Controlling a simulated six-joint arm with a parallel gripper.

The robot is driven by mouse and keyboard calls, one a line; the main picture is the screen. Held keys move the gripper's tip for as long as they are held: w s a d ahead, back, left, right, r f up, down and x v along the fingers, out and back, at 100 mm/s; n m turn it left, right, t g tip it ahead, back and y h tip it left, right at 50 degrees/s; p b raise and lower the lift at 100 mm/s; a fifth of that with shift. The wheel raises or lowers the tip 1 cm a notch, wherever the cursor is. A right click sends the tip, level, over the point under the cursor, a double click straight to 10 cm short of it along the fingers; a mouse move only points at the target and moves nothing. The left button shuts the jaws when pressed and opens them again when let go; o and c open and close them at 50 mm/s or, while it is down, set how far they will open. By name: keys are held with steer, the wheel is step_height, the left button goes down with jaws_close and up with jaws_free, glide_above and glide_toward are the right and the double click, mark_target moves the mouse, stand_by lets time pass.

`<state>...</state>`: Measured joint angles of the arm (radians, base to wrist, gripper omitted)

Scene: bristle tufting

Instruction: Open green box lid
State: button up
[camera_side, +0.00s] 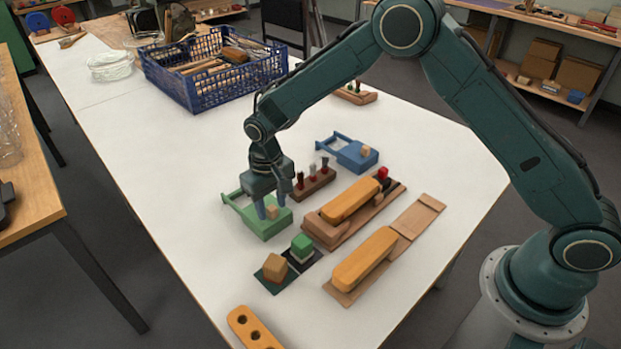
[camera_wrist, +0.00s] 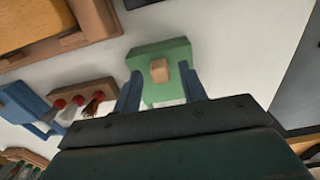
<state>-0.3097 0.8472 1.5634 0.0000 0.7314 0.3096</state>
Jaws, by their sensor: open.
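The green box (camera_side: 262,219) stands on the white table in the side view, with a tan wooden block (camera_side: 271,212) as a knob on its top. A green frame-like part juts from its left side. In the wrist view the green box (camera_wrist: 166,58) lies ahead of my gripper, with the knob (camera_wrist: 159,70) facing the camera. My gripper (camera_side: 271,205) points down over the box, its two blue fingers apart. In the wrist view my gripper (camera_wrist: 162,92) has one finger on each side of the knob, with gaps between. Finger contact with the lid cannot be told.
A rack (camera_side: 314,182) with several bristle tufts is close to the gripper's right. Orange brush bodies (camera_side: 350,200) sit further right. Wooden and green cubes (camera_side: 275,267) lie in front. A blue crate (camera_side: 205,85) stands at the back.

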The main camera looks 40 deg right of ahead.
jaws_close()
steer(key=shift+w, duration=0.15)
steer(key=shift+w+r, duration=0.1)
steer(key=shift+w, duration=4.5)
jaws_free()
